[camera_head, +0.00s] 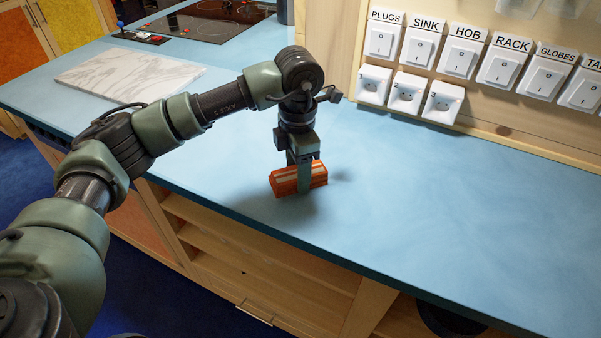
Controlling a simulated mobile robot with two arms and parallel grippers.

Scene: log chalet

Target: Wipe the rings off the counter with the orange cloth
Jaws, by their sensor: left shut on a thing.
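My left gripper (304,178) is shut on the orange cloth (286,185), a folded block with pale stripes. The cloth is low over the blue counter (420,210), near its front edge, with a dark shadow around it. I cannot tell whether it touches the surface. No rings show clearly on the visible counter; the arm and cloth hide part of it. My right gripper is not in view.
A white marble board (130,75) lies on the counter at the left, with a black hob (215,18) behind it. Labelled switches (422,47) and sockets (405,95) line the wooden back wall. The counter to the right is clear. Open wooden shelves (255,260) are below.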

